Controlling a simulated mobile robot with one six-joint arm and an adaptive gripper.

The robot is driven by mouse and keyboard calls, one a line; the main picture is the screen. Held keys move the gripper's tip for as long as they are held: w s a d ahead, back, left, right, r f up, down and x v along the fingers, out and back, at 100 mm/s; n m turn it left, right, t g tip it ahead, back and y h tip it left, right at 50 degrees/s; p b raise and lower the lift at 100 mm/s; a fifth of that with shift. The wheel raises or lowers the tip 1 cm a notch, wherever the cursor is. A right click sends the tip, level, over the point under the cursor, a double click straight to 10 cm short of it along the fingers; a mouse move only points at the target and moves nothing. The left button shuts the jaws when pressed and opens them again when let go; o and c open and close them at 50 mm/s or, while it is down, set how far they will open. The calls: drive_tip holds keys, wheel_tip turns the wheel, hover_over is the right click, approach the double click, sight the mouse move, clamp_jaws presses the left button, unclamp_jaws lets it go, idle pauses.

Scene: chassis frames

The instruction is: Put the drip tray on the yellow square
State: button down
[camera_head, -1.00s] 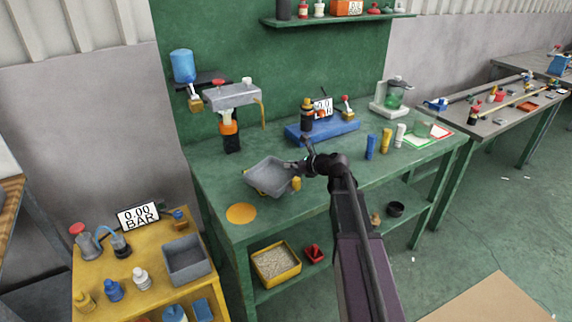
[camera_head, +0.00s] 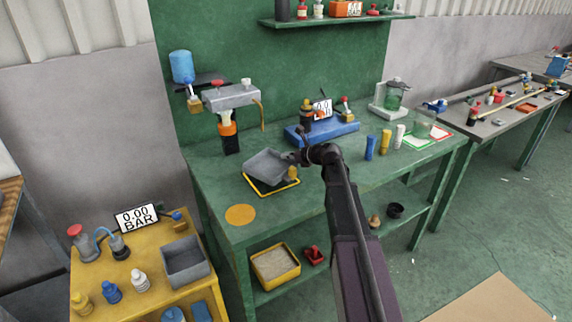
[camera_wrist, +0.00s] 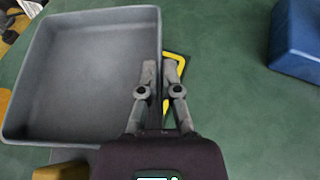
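The grey drip tray (camera_head: 266,165) is a shallow, open box over the left part of the green bench. It also shows in the wrist view (camera_wrist: 85,75), empty inside. My gripper (camera_head: 296,158) is at the tray's right side. In the wrist view my gripper (camera_wrist: 161,72) has one finger inside and one outside the tray's right wall, shut on it. The yellow square (camera_head: 264,195) is an outline on the bench, showing along the tray's near side. A yellow corner shows beside the fingers (camera_wrist: 183,60). The tray looks tilted above the square; its clearance is unclear.
A small brass piece (camera_head: 292,172) stands close to the tray and gripper. An orange disc (camera_head: 240,215) lies near the front edge. A blue block with fittings (camera_head: 322,130) is behind to the right. Blue, yellow and white cylinders (camera_head: 385,142) stand further right.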

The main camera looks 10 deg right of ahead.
sight(292, 163)
drive_tip(key=shift+w+f+b, duration=0.15)
drive_tip(key=shift+f+b, duration=0.35)
drive_tip(key=shift+f, duration=0.05)
drive_tip(key=shift+f+b, duration=1.25)
drive_tip(key=shift+f, duration=0.15)
drive_tip(key=c, duration=0.8)
unclamp_jaws()
drive_tip(key=shift+r, duration=0.2)
drive_tip(key=shift+s+d+r, duration=0.15)
drive_tip(key=shift+s, duration=0.1)
drive_tip(key=p+v, duration=0.4)
drive_tip(key=v, duration=0.7)
drive_tip(key=shift+s+d+r+p, duration=0.1)
drive_tip(key=shift+s+r+p, duration=0.05)
drive_tip(key=shift+p, duration=0.15)
